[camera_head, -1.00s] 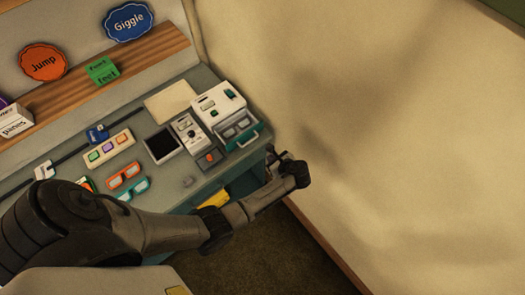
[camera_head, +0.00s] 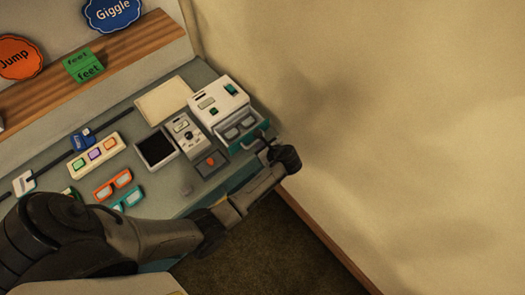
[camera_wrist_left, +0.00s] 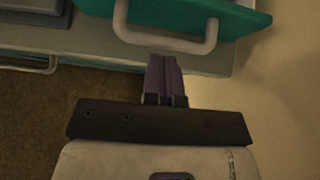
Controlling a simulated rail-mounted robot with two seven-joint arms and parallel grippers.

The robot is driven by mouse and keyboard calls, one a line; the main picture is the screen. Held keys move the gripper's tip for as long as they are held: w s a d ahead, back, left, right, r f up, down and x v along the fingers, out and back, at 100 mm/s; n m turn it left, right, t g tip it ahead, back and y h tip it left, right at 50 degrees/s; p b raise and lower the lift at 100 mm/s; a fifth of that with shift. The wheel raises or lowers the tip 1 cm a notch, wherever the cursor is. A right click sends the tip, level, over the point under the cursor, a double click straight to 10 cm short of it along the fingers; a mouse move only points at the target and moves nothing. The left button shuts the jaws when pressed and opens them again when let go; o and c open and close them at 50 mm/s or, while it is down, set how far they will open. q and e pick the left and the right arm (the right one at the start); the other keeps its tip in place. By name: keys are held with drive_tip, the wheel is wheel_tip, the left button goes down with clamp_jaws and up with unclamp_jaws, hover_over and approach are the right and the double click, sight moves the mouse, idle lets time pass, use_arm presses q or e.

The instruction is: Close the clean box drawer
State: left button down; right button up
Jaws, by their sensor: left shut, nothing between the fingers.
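The white clean box (camera_head: 217,97) stands at the right end of the counter. Its teal drawer (camera_head: 249,142) is pulled out toward the counter's front edge, with glasses (camera_head: 240,127) lying in it. In the left wrist view the teal drawer front (camera_wrist_left: 243,19) and its pale looped handle (camera_wrist_left: 165,45) fill the top. My left gripper (camera_head: 265,145) is just in front of the drawer. Its purple fingers (camera_wrist_left: 163,78) are shut, empty, and point at the handle; I cannot tell if they touch it. My right gripper is not in view.
Left of the box on the counter are a grey device (camera_head: 187,135), a black-screened tray (camera_head: 156,148), orange glasses (camera_head: 113,184) and a button strip (camera_head: 95,154). A bare wall (camera_head: 400,130) closes the right side. Carpet (camera_head: 260,250) lies in front.

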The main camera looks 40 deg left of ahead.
sight(238, 127)
use_arm(q)
drive_tip(key=shift+a, duration=0.2)
idle(0.3)
drive_tip(key=a+p, duration=0.2)
drive_tip(key=a+r, duration=0.1)
drive_tip(key=shift+w+a+p, duration=0.25)
drive_tip(key=shift+a+p, duration=0.15)
drive_tip(key=a, duration=0.2)
drive_tip(key=a+p, duration=0.1)
drive_tip(key=a, duration=0.2)
drive_tip(key=w+a+p, duration=0.1)
drive_tip(key=a, duration=0.2)
drive_tip(key=shift+f, duration=0.6)
drive_tip(key=shift+s, duration=0.1)
drive_tip(key=shift+d+f, duration=0.1)
drive_tip(key=shift+d, duration=0.05)
